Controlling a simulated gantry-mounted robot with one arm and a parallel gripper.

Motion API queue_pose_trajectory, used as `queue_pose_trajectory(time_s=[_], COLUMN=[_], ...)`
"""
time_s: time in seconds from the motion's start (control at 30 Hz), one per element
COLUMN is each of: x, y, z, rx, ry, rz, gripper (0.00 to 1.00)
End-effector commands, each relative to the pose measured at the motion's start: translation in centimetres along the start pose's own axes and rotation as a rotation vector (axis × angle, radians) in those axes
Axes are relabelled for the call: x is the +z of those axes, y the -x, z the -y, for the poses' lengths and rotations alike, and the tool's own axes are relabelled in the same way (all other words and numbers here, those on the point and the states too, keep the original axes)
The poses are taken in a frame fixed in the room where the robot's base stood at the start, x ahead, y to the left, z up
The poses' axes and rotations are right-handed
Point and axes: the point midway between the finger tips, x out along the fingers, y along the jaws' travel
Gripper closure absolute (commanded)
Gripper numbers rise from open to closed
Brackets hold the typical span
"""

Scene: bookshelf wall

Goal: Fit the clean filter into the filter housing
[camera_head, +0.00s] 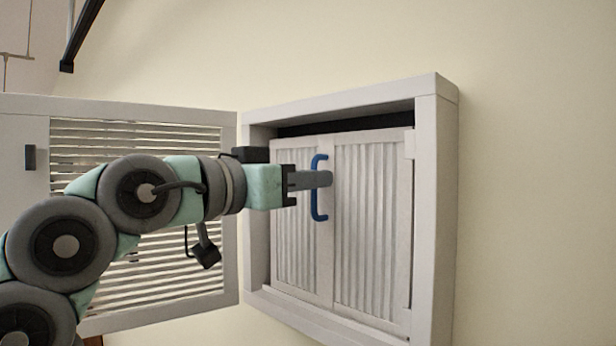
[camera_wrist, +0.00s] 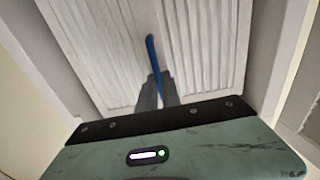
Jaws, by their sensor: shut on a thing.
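The clean filter (camera_head: 373,220) is a pale pleated panel with a light frame and a blue handle (camera_head: 319,205) on its middle bar. It stands upright inside the filter housing (camera_head: 437,200), a light grey wall frame, with a dark gap showing above its top edge. My gripper (camera_head: 322,179) is shut on the blue handle. In the wrist view the fingers (camera_wrist: 158,88) close around the blue handle (camera_wrist: 152,52), with the pleated filter (camera_wrist: 200,45) behind. Whether the filter touches the back of the housing is hidden.
The louvred door (camera_head: 135,318) of the housing stands swung open to the left, behind my arm. A small dark latch (camera_head: 29,157) is on its outer edge. The cream wall (camera_head: 540,180) to the right is bare. A dark rod (camera_head: 82,35) shows at the upper left.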

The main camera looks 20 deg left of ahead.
Motion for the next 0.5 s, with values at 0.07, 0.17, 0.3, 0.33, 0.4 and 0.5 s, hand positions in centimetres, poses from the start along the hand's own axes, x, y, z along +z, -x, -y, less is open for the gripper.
queue_pose_trajectory(time_s=[0.07, 0.17, 0.3, 0.33, 0.4, 0.5], x=[0.11, 0.12, 0.10, 0.10, 0.10, 0.11], y=[0.02, 0.03, 0.03, 0.03, 0.03, 0.03], z=[-0.04, -0.04, -0.04, -0.04, -0.04, -0.03], rx=[0.000, 0.000, 0.000, 0.000, 0.000, 0.000], ry=[0.000, 0.000, 0.000, 0.000, 0.000, 0.000], rz=[-0.001, -0.001, -0.001, -0.001, -0.001, -0.001], gripper=[1.00, 1.00, 1.00, 1.00, 0.88, 0.79])
